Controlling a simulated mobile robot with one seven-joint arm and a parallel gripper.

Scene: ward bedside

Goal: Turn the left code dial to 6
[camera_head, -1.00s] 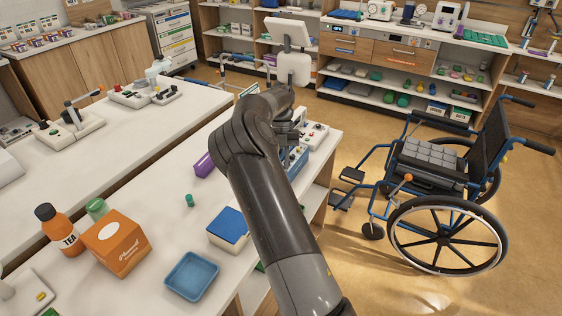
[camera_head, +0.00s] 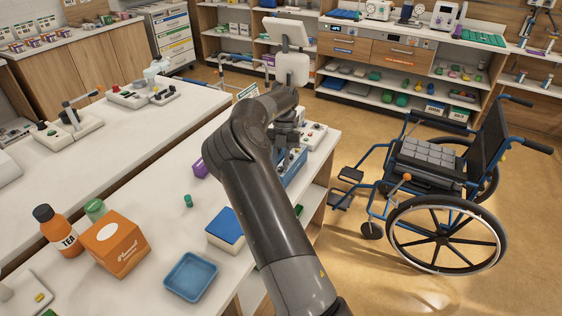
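A blue device (camera_head: 293,168) stands near the far right end of the white counter, partly hidden behind my arm. It may carry the code dials, but I cannot make out a dial or its number. My gripper (camera_head: 285,142) is over the device, pointing down. Its fingers are small and dark here, and I cannot see whether they are open or touching anything.
A white panel with knobs (camera_head: 313,134) sits beyond the device. A wheelchair (camera_head: 430,190) stands right.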

